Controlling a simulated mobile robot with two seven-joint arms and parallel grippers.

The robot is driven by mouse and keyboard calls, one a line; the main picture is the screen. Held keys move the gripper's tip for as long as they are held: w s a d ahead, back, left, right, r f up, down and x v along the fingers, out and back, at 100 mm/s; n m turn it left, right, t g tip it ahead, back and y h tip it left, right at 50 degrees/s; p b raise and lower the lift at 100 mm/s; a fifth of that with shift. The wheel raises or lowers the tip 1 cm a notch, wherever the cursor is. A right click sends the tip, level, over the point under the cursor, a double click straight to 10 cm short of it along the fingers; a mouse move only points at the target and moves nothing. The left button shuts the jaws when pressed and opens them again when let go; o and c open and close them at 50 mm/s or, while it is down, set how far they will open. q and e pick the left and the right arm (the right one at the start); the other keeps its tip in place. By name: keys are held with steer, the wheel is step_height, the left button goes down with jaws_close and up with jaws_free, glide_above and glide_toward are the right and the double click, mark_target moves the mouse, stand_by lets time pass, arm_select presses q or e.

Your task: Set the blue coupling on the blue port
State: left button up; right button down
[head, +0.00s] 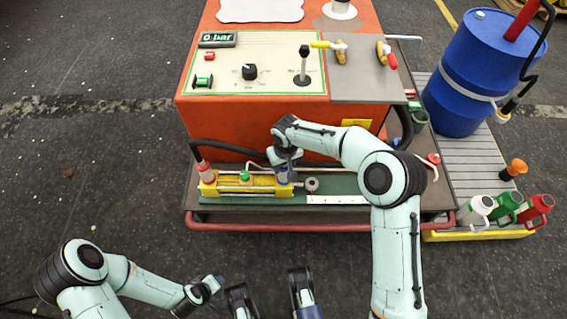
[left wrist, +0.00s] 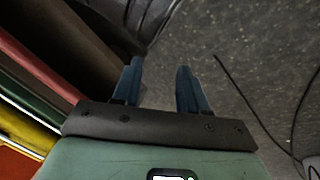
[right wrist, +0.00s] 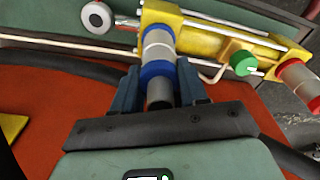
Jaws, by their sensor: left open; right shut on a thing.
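My right gripper (head: 284,164) is over the right end of the yellow cylinder (head: 232,187). In the right wrist view my right gripper (right wrist: 157,72) is shut on the blue coupling (right wrist: 158,69), a silver body with a blue band. The coupling is in line with the blue port (right wrist: 160,12), whose blue ring shows on the yellow end block. They appear to meet, but I cannot tell whether the coupling is fully seated. In the head view the gripper partly hides the coupling (head: 283,178). My left gripper (head: 210,284) is open and empty, low over the floor.
A red coupling (head: 206,173) with a black hose stands at the cylinder's left end. A green cap (head: 244,176) sits mid-cylinder. The orange machine (head: 240,115) rises directly behind. A blue drum (head: 470,80) and several bottles (head: 505,208) stand at right. The front floor is clear.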

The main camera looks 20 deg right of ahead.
arm_select(q)
steer(key=shift+f, duration=0.1)
arm_select(e)
steer(key=shift+f, duration=0.1)
steer(key=c, duration=0.9)
jaws_free()
steer(key=shift+o, duration=0.2)
arm_select(q)
steer(key=shift+a, duration=0.1)
arm_select(e)
steer(key=shift+r, duration=0.2)
steer(key=shift+s+r+p, duration=0.2)
steer(key=shift+r+p, duration=0.75)
steer(key=shift+r, duration=0.5)
steer(key=shift+s+r+p, duration=0.25)
steer(key=shift+r+p, duration=0.95)
steer(key=shift+r, duration=0.75)
steer(key=shift+s+r+p, duration=0.2)
steer(key=shift+r+p, duration=1)
steer(key=shift+r, duration=0.7)
arm_select(q)
steer(key=s+d+r+g+h, duration=0.1)
steer(key=s+d+r+g, duration=0.2)
steer(key=s+r, duration=0.5)
steer(key=shift+s+d+m, duration=0.4)
steer(key=shift+s+d, duration=0.25)
steer(key=shift+d, duration=0.25)
